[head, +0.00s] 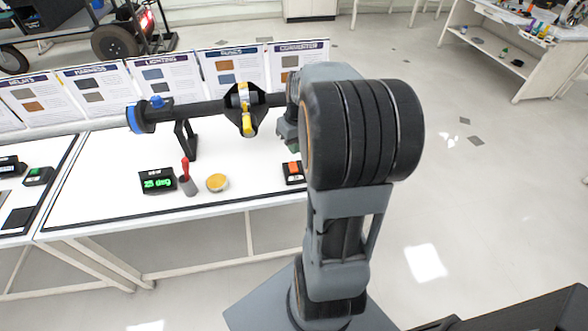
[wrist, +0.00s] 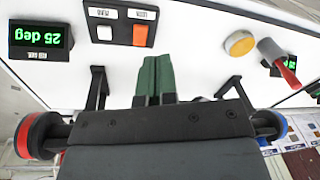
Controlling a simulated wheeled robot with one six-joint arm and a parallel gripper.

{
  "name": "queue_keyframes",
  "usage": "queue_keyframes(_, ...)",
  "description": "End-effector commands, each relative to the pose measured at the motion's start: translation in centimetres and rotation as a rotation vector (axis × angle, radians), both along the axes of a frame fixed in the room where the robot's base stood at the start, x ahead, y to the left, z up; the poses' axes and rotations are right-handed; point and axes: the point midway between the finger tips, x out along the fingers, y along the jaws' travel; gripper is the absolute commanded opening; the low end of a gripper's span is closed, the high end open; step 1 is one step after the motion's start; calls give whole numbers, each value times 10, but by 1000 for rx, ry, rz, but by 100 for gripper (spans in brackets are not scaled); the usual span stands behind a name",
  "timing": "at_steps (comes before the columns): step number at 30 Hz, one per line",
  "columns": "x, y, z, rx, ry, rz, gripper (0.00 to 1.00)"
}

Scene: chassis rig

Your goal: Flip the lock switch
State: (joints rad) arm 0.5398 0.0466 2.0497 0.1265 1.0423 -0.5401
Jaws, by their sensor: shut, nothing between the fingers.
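A small black box with an orange rocker and a white part beside it, which looks like the lock switch, lies on the white table in the wrist view (wrist: 140,34). It also shows in the head view (head: 293,172), just left of my arm. Its lettering is too small to read. My gripper shows in the wrist view as two green fingers (wrist: 158,62) pressed together, with nothing between them. In the picture the fingertips are below the switch box and apart from it. In the head view the gripper is largely hidden by my arm.
Another display (wrist: 40,37) sits beside the switch.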

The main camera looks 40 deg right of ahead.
Motion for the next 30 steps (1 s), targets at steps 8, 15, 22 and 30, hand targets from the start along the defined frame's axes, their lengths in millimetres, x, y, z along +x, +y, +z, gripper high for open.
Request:
queue_keyframes(8, 29, -66, -29, 95, -70, 476, 0)
queue_keyframes(15, 47, -72, -7, 87, -183, 888, 0)
queue_keyframes(22, 46, -68, -3, 89, -227, 1110, 0)
queue_keyframes(30, 46, -67, -3, 85, -238, 1176, 0)
